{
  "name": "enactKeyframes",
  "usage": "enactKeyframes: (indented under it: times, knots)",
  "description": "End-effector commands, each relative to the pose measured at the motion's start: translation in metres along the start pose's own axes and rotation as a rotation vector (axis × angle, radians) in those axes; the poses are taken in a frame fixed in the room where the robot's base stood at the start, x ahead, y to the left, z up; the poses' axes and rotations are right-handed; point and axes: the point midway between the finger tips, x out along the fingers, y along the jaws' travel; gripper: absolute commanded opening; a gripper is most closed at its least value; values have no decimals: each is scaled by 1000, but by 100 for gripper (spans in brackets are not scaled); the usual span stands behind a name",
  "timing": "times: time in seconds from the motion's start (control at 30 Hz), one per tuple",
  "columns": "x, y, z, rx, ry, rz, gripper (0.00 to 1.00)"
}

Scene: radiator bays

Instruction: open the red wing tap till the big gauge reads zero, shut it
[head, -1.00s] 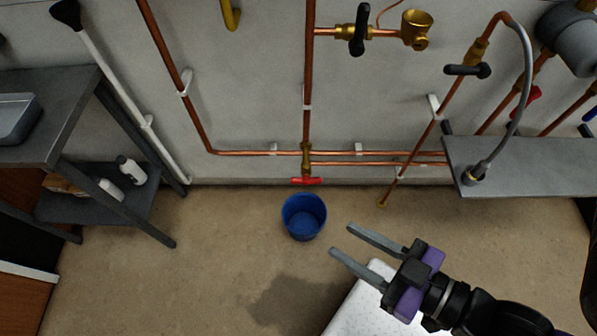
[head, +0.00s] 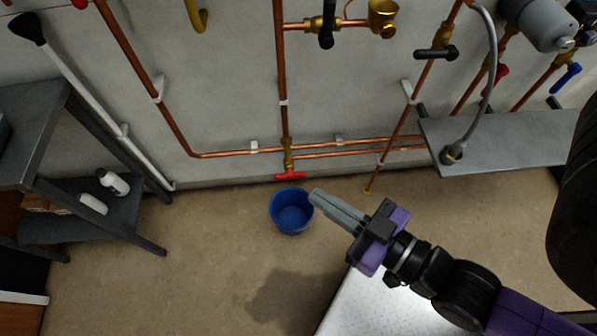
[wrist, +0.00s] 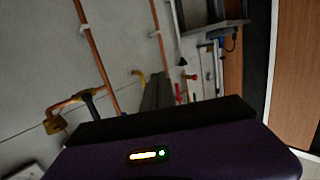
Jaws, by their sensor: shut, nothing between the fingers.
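The red wing tap (head: 290,175) sits low on the wall, on a brass fitting at the foot of the vertical copper pipe. Its wings lie roughly level across the picture. A blue bucket (head: 291,211) stands on the floor below it. My gripper (head: 316,195) is shut and empty, its tips right of the bucket's rim in the head view and apart from the tap. Its grey fingers (wrist: 156,93) show in the wrist view. A round brass body (head: 382,16) is at the top; no dial face or reading shows, so I cannot tell which thing is the big gauge.
Black-handled valves (head: 327,28) (head: 436,53), a red handle (head: 497,76) and a blue lever (head: 567,78) are on other pipes. A grey shelf (head: 500,150) juts out at right. A dark rack (head: 90,215) with bottles stands left.

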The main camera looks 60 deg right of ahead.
Motion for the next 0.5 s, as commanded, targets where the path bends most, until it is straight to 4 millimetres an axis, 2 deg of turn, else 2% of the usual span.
enactKeyframes:
  times: [0.03,0.07,0.17,0.37,0.5]
  knots:
    - [18,11,-6,8,30,45,0]
    - [27,17,-6,9,35,67,0]
    - [58,40,2,-11,22,139,0]
    - [119,94,30,-97,-96,257,0]
    - [156,136,52,-176,-233,300,0]
